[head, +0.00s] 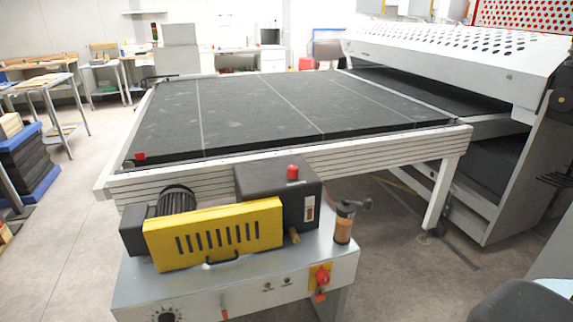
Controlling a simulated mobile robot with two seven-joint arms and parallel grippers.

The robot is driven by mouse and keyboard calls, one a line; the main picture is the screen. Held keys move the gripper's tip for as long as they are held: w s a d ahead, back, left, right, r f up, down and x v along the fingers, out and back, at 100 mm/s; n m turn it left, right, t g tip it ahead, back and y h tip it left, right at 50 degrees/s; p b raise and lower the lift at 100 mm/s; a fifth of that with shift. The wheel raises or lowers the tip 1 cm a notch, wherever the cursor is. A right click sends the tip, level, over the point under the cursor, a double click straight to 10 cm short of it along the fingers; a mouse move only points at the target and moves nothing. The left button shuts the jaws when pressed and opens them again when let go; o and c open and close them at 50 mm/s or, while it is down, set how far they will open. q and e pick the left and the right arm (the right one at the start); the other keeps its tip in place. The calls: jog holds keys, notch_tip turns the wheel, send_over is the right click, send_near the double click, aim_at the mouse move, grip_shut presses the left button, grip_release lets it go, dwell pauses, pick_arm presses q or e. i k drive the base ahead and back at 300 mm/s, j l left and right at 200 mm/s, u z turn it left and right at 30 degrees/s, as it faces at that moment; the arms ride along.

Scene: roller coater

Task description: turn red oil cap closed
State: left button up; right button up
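The red oil cap (292,172) stands upright on top of a dark grey gearbox (278,197), in the middle of the head view. The gearbox sits on the grey machine housing beside a yellow slotted guard (214,233). From here I cannot tell how far the cap is turned. Neither of my grippers is in view. Nothing touches the cap.
A cylindrical oiler (344,224) with a crank stands right of the gearbox. A red and yellow switch (322,276) is on the housing's front. The conveyor bed (270,108) lies behind. The space above the cap is clear. A dark rounded shape fills the bottom right corner.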

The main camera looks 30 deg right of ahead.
aim_at(292, 171)
jog(key=i+l+u, duration=0.1)
jog(key=l+u, duration=0.3)
jog(key=l, duration=4.15)
jog(key=i+u, duration=0.05)
